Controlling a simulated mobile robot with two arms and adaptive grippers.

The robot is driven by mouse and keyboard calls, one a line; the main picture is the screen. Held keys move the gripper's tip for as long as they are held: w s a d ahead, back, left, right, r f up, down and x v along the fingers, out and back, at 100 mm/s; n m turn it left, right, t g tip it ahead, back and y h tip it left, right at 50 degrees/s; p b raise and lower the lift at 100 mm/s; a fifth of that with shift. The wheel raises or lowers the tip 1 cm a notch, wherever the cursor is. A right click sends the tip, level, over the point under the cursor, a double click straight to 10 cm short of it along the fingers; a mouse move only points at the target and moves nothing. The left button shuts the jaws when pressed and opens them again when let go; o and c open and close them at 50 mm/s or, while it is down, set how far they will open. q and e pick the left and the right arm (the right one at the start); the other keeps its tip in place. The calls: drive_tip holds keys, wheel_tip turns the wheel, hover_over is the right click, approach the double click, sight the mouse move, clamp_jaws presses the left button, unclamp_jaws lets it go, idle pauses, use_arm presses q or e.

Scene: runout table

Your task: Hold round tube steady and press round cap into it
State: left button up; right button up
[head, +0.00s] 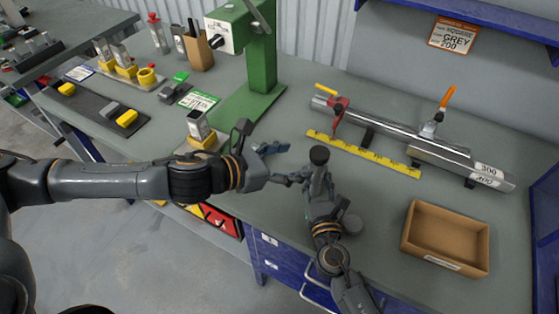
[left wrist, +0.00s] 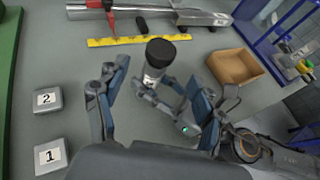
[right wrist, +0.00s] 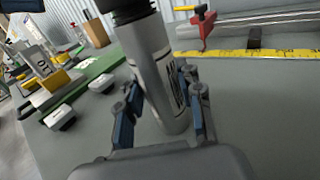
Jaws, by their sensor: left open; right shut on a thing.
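The round tube (right wrist: 158,75) is silver with a printed label and stands nearly upright, slightly tilted in the right wrist view. The black round cap (head: 319,155) is at its top end; it also shows in the left wrist view (left wrist: 160,52). I cannot tell how deep the cap sits. My right gripper (head: 319,187) is shut around the tube, with blue-padded fingers on both sides of it in the right wrist view. My left gripper (head: 277,165) is open and empty, just left of the tube. In the left wrist view its fingers stand apart, with the cap beyond and between them.
An open cardboard box (head: 446,237) stands at the right. A yellow ruler (head: 362,153) and a metal rail (head: 400,137) lie behind the tube. A green press (head: 258,75) stands at the back left. Numbered grey blocks (left wrist: 48,99) lie on the table left of my left gripper.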

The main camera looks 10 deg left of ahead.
use_arm(q)
drive_tip(key=v, duration=0.3)
drive_tip(key=shift+s+a+r, duration=0.1)
drive_tip(key=shift+s+a, duration=0.05)
